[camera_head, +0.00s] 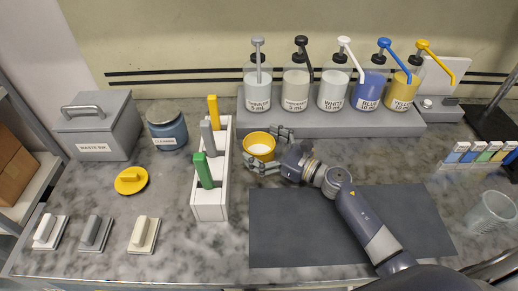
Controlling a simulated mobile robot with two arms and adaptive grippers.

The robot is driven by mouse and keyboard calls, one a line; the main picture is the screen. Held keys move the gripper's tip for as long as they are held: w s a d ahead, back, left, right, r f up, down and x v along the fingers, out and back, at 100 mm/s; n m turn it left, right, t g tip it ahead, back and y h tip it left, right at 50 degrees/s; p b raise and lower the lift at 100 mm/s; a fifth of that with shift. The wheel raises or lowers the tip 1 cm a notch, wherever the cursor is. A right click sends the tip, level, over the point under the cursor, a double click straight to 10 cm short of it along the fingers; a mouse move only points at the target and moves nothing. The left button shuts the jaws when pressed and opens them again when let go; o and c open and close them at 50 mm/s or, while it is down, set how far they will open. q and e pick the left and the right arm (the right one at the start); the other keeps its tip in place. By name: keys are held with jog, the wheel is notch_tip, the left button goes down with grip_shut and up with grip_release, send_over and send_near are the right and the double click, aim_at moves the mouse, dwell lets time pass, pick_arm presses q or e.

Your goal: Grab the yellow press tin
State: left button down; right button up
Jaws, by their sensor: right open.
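A round yellow tin (259,138) with whitish contents stands on the marble counter, just right of the white tool rack. My right gripper (262,149) reaches it from the right. Its fingers are open, one at the tin's far side and one at its near side, with the tin between them. I cannot tell whether either finger touches it. A flat yellow disc with a raised handle (131,180) lies apart at the left. My left gripper is not in view.
The white rack (210,204) with grey, green and yellow upright handles stands close left of the tin. Pump bottles stand on a grey riser (330,122) behind. A dark mat (285,235) lies in front. A clear cup (490,213) is at right.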

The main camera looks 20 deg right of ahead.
jog(key=shift+w+a, duration=0.2)
jog(key=c, duration=1.2)
